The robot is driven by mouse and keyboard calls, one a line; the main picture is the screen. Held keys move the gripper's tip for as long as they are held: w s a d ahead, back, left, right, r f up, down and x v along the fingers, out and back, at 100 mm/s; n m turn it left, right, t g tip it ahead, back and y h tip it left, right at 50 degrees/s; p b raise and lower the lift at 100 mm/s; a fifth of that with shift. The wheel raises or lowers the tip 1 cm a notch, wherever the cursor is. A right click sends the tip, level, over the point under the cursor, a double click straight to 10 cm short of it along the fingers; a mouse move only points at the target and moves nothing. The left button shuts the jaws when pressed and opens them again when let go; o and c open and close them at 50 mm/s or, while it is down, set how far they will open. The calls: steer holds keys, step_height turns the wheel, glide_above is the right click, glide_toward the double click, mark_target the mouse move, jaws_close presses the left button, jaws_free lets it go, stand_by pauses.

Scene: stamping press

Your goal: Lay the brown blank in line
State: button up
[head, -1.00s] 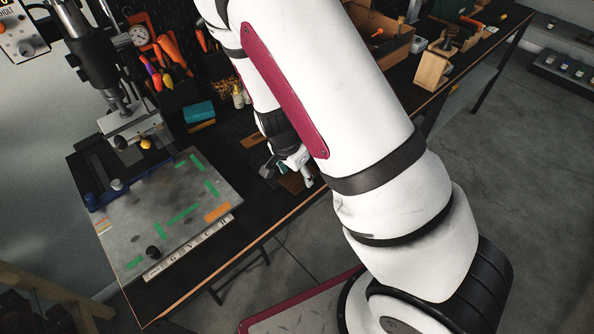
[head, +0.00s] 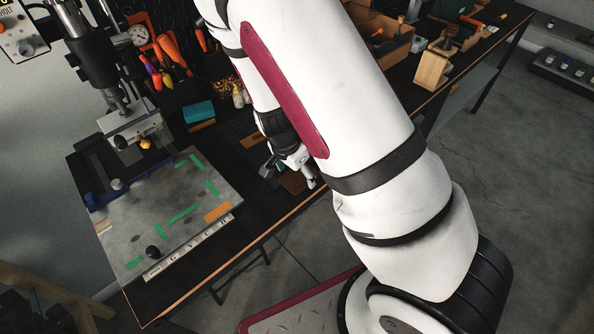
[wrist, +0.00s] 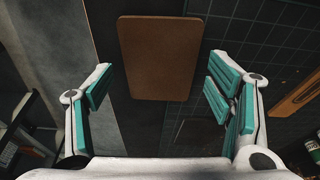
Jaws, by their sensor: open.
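The brown blank (wrist: 158,58) is a flat rectangle with rounded corners. In the wrist view it lies beyond the fingertips, roughly centred between them. In the head view the blank (head: 292,182) is partly hidden by my gripper (head: 290,170), which is low over the bench near its front edge. The wrist view shows my gripper (wrist: 162,88) open, its teal pads apart and nothing between them. The grey press plate (head: 140,215) at left carries green marks and an orange-brown piece (head: 217,212) near its right edge.
The press head (head: 130,125) stands over the plate's back edge. Another brown piece (head: 252,140) lies behind my gripper, and a teal box (head: 198,112) stands further back.

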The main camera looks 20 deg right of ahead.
steer(key=shift+w+d+r+p+v, duration=0.1)
steer(key=shift+d+p+v, duration=0.15)
steer(key=shift+p+v, duration=0.65)
steer(key=shift+w+d+r+p+v, duration=0.1)
steer(key=shift+d+p+v, duration=0.2)
steer(key=shift+v, duration=1.1)
steer(key=shift+w+d+p+v, duration=0.1)
steer(key=shift+d+p+v, duration=0.1)
steer(key=shift+p+v, duration=0.75)
steer(key=shift+r+b, duration=0.2)
steer(key=shift+b, duration=0.1)
step_height(320, 180, up, 9)
steer(key=n+y+b, duration=0.1)
steer(key=n+y, duration=0.1)
steer(key=n, duration=0.1)
glide_above(296, 178)
steer(key=a, duration=0.3)
steer(key=s+r+n+t+y+b, duration=0.1)
steer(key=s+r+n+t+y, duration=0.3)
steer(key=r, duration=0.6)
steer(key=s+r+n+h+b, duration=0.1)
steer(key=s+r+n+h, duration=0.2)
steer(key=s+r+n, duration=0.3)
steer(key=s+d+r, duration=0.1)
steer(key=s+r, duration=0.3)
steer(key=s, duration=0.3)
steer(key=shift+s+n+t+b, duration=0.3)
steer(key=shift+s+b, duration=0.05)
